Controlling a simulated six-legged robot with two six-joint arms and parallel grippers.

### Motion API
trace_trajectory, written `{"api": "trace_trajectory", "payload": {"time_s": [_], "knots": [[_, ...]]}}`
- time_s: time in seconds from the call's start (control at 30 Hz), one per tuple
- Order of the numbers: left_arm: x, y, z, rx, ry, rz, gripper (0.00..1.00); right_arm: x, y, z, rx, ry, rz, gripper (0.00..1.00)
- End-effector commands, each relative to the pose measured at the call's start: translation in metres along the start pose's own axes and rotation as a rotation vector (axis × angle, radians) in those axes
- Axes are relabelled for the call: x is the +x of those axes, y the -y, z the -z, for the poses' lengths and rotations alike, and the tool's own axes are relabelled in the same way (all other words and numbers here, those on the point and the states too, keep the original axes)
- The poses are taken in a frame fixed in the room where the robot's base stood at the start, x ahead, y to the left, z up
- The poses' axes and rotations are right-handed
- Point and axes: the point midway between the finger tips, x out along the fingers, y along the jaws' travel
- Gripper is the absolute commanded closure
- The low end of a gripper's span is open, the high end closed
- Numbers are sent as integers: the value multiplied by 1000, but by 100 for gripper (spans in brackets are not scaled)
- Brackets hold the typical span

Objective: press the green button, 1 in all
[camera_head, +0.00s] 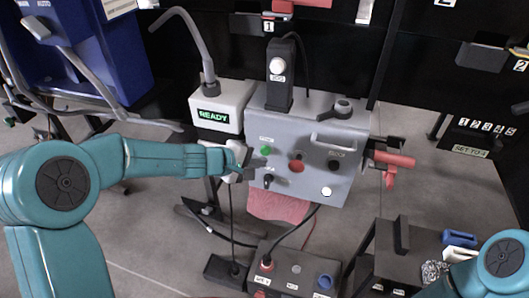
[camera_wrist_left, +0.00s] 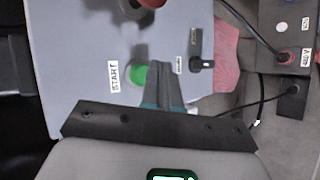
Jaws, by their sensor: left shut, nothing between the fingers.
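The green button (camera_head: 265,150) sits at the upper left of the grey control panel's face (camera_head: 310,150). In the left wrist view the green button (camera_wrist_left: 138,74) shows beside a START label, partly covered by my fingers. My left gripper (camera_head: 261,162) is shut and empty, its tips in front of the panel just below the button in the head view. In the left wrist view the closed fingers (camera_wrist_left: 160,72) lie just right of the button, overlapping its edge. I cannot tell whether they touch it. My right gripper is out of view.
A red button (camera_head: 297,166), a black knob (camera_head: 334,165) and a small black switch (camera_head: 268,181) share the panel. A box with a lit READY display (camera_head: 213,116) stands to its left. A red-handled device (camera_head: 392,162) is at its right. A grey box (camera_head: 293,270) lies below.

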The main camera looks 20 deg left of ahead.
Motion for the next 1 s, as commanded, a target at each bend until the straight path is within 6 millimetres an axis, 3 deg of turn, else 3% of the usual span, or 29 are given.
{"api": "trace_trajectory", "payload": {"time_s": [1.0], "knots": [[6,-4,4,0,0,0,100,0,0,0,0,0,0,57]]}}
